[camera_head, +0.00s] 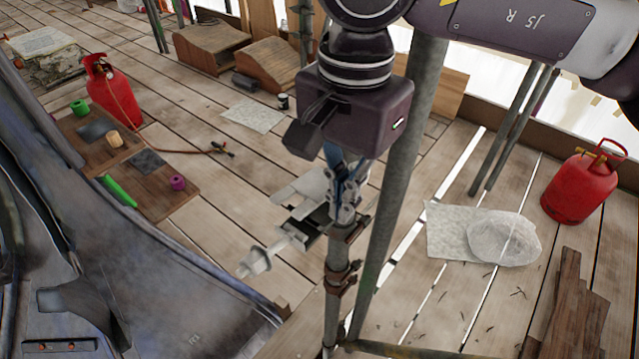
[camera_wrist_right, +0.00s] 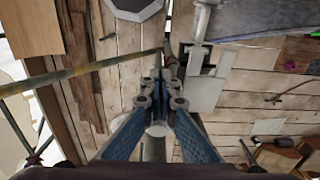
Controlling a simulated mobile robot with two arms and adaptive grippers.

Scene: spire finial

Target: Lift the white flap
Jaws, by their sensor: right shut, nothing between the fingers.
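A pale whitish flat plate (camera_head: 298,188), the likeliest white flap, shows in the head view left of my right gripper, above a dark piece and a white rod fitting (camera_head: 258,262). In the wrist view the plate (camera_wrist_right: 207,92) lies right of the fingertips. My right gripper (camera_head: 346,212) points down with its blue fingers shut and empty, in front of a scaffold pole (camera_head: 338,300). In the wrist view the closed fingertips (camera_wrist_right: 160,88) are beside the plate; contact cannot be told. My left gripper is not in view.
Scaffold poles (camera_head: 400,170) stand close by my right arm. A red gas bottle (camera_head: 582,185) stands at right, another (camera_head: 110,90) at back left. A board with green and purple rolls (camera_head: 150,180) lies left.

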